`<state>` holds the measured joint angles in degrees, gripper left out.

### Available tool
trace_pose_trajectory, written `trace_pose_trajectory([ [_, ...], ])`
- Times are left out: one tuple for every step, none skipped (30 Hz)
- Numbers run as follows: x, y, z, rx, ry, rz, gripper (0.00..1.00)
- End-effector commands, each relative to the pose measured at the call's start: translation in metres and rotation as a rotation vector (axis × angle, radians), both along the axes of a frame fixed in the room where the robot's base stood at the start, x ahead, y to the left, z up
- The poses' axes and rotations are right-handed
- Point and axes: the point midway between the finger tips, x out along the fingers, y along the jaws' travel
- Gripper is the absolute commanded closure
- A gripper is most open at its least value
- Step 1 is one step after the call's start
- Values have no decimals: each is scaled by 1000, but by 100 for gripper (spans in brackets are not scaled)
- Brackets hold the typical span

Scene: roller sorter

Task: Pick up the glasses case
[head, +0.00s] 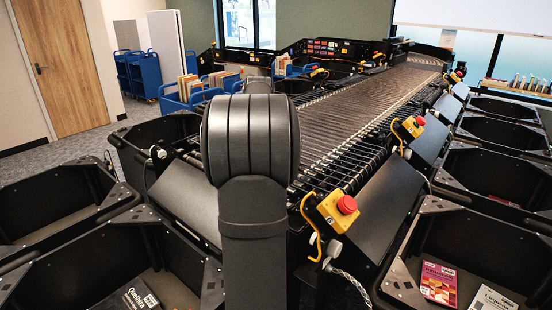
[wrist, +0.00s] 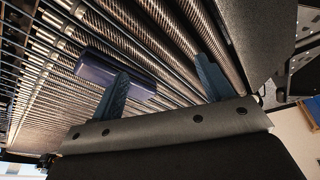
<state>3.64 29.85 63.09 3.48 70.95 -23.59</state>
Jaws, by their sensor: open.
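A dark purple-blue oblong case (wrist: 97,67), which looks like the glasses case, lies on the metal rollers in the wrist view. My gripper (wrist: 162,66) is open, with its two fingers well apart. The left finger overlaps the case in the picture, and most of the case lies to the left of the gap between the fingers. Whether the finger touches the case or is only in front of it, I cannot tell. The gap shows bare rollers and the right end of the case. In the head view my own arm hides the gripper, and I do not see the case.
The roller conveyor (head: 345,112) runs away to the back. Black bins stand along both sides, and the right front bin (head: 430,215) holds books. Yellow boxes with red buttons (head: 347,204) line the conveyor's right edge. Blue carts (head: 172,103) stand behind at left.

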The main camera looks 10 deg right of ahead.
Motion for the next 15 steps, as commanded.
trace_pose_trajectory([
  [15, -8, 1, -6, 15, 38, 27],
  [23, -12, 3, -10, 25, 68, 27],
  [33, -17, 4, -14, 37, 106, 27],
  [39, -21, 5, -17, 46, 135, 27],
  [46, -25, 6, -19, 56, 163, 27],
  [54, -31, 7, -23, 66, 203, 27],
  [59, -35, 7, -26, 75, 234, 27],
  [65, -40, 8, -28, 82, 264, 27],
  [71, -45, 8, -29, 93, 302, 27],
  [75, -49, 8, -29, 99, 331, 27],
  [79, -53, 7, -29, 106, 360, 27],
  [84, -58, 7, -30, 114, 396, 27],
  [86, -61, 7, -30, 119, 420, 27],
  [88, -65, 7, -31, 123, 443, 27],
  [91, -68, 6, -30, 129, 470, 27],
])
